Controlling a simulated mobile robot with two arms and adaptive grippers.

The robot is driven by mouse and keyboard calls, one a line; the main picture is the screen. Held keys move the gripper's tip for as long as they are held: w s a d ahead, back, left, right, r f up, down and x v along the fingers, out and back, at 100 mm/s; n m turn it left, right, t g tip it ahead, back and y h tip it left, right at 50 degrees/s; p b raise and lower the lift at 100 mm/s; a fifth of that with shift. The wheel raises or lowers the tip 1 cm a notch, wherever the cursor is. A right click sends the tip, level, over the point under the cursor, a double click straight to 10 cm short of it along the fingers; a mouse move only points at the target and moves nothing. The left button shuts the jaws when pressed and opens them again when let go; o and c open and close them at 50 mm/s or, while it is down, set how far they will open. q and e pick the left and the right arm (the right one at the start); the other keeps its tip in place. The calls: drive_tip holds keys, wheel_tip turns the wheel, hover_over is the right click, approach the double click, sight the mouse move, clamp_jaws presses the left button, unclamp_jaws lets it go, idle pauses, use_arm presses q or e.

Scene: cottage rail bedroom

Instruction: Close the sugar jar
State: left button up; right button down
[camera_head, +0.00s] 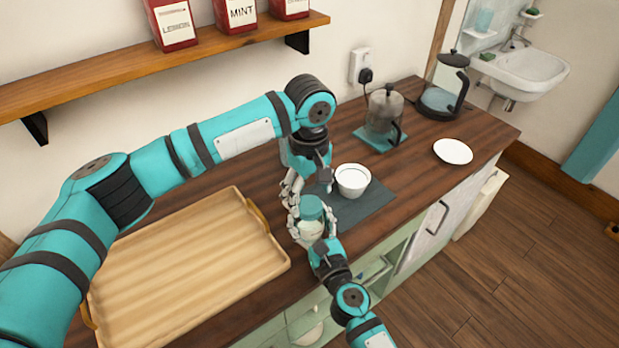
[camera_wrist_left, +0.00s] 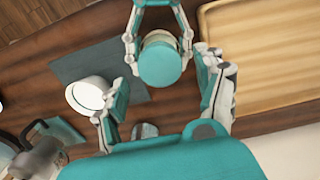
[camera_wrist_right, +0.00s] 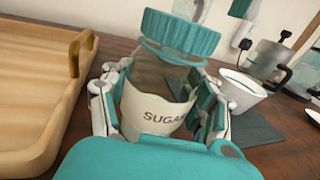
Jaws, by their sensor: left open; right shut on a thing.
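The sugar jar (camera_wrist_right: 158,112) is a pale jar labelled SUGAR, with a teal lid (camera_wrist_right: 180,36) at its top. In the right wrist view the lid looks slightly tilted; I cannot tell whether it is fully seated. My right gripper (camera_wrist_right: 160,100) is shut around the jar's body, near the counter's front edge. Contact with the lid is unclear.
A wooden tray (camera_head: 190,265) fills the counter's left. A white bowl (camera_head: 352,181) stands on a dark mat (camera_head: 375,205) close to the left gripper. A French press (camera_head: 383,115), a kettle (camera_head: 440,98) and a white plate (camera_head: 453,151) stand farther right. A wall shelf (camera_head: 120,62) hangs above.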

sight(310, 222)
use_arm(q)
drive_tip(key=shift+f, duration=1.4)
